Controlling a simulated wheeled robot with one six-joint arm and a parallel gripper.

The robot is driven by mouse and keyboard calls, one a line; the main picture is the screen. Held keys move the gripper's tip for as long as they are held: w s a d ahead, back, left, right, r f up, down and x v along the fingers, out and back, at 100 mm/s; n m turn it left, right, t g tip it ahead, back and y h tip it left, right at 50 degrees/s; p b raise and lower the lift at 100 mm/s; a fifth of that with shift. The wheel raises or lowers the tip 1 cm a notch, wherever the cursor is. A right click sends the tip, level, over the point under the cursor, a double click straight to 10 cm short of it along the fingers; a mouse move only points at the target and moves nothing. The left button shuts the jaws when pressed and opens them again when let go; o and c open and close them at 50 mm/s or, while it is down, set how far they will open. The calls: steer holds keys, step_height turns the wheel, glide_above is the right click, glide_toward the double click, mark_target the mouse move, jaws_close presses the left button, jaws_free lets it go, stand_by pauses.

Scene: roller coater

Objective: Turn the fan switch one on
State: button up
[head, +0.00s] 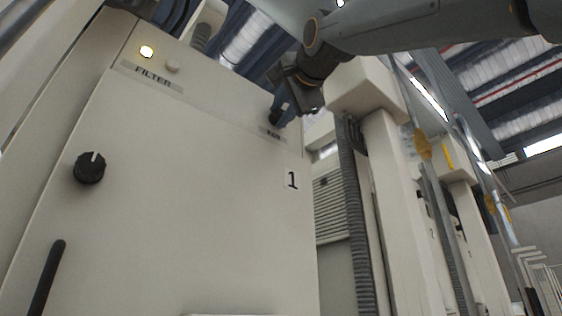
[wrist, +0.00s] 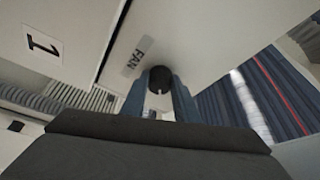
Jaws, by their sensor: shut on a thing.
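The fan switch (wrist: 160,79) is a round black knob with a white pointer mark, beside a "FAN" label (wrist: 138,56) in the wrist view. The pointer mark faces the gripper side of that view. My gripper (wrist: 160,92) has its two blue fingers on either side of the knob, shut on it. In the head view my gripper (head: 281,113) reaches the upper right part of the cabinet front, above the "1" label (head: 292,180). There the fingers largely hide the knob.
A beige post (head: 385,190) and a ribbed grey hose (head: 355,215) stand right of the cabinet.

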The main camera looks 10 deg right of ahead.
steer(key=m+p, duration=0.1)
steer(key=m, duration=0.1)
steer(key=m+g+h+p, duration=0.1)
steer(key=m, duration=0.1)
steer(key=shift+s+r+m+g, duration=0.1)
steer(key=shift+r+m+g, duration=0.2)
steer(key=shift+r, duration=0.1)
steer(key=shift+m+g+p, duration=0.5)
steer(key=shift+m+p, duration=0.6)
steer(key=shift+m, duration=0.3)
steer(key=o, duration=1.1)
steer(key=shift+c, duration=0.2)
steer(key=b+v, duration=0.2)
steer(key=v, duration=0.5)
steer(key=shift+s, duration=0.45)
steer(key=shift+r, duration=0.1)
